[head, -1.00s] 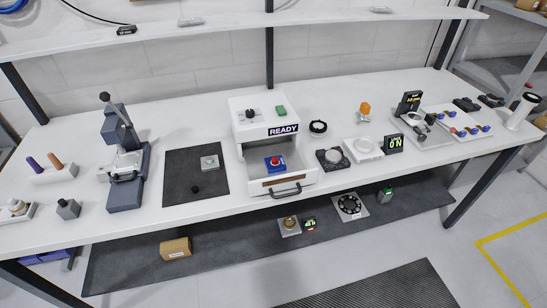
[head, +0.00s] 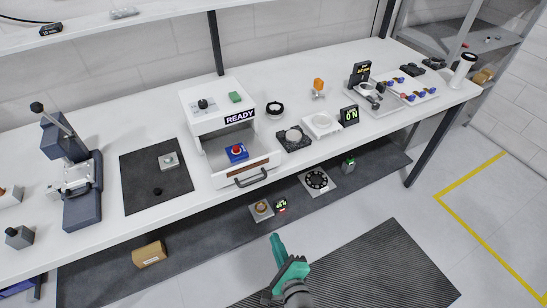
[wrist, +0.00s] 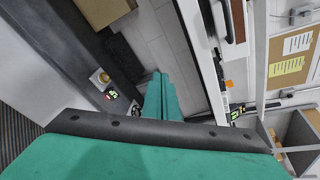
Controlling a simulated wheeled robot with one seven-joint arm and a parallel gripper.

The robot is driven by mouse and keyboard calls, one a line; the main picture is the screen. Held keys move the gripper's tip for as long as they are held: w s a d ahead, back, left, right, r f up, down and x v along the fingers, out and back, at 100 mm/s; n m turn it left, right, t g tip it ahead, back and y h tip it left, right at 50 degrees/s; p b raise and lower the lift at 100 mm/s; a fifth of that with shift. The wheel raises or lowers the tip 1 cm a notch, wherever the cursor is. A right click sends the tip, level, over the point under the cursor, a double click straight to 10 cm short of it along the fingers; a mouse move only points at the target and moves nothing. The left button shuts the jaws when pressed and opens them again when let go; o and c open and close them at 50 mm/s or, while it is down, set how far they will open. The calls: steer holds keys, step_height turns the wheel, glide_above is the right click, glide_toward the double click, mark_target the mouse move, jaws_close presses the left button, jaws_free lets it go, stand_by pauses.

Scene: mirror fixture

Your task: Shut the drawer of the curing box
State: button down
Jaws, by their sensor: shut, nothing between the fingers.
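The white curing box (head: 203,92) stands on the bench with a "READY" sign on its front. Its drawer (head: 222,178) is pulled out toward the bench's front edge. Inside it sits a blue block with a red top (head: 236,153). The drawer front has a brown strip and a dark bar handle (head: 251,179). My gripper (head: 275,240) is shut and empty, in front of and below the handle, apart from it. In the wrist view the shut teal fingers (wrist: 162,90) point away, and the brown strip of the drawer front (wrist: 238,20) appears at the upper right.
A dark mat (head: 157,195) lies left of the box, and a black-based dish (head: 294,138) stands to its right. A lower shelf (head: 210,225) under the bench holds a cardboard box (head: 149,254) and small devices. The floor in front is open, with a ribbed mat (head: 375,270).

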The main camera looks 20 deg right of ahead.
steer(key=w+d+r+m+t+y, duration=0.1)
steer(key=w+d+r+m+t, duration=0.1)
steer(key=w+d+r+m, duration=0.45)
steer(key=m+t+y, duration=0.1)
steer(key=m+y, duration=0.1)
steer(key=m, duration=0.1)
glide_toward(278, 160)
steer(key=w, duration=1.3)
steer(key=shift+a+f, duration=0.2)
steer(key=shift+a, duration=0.2)
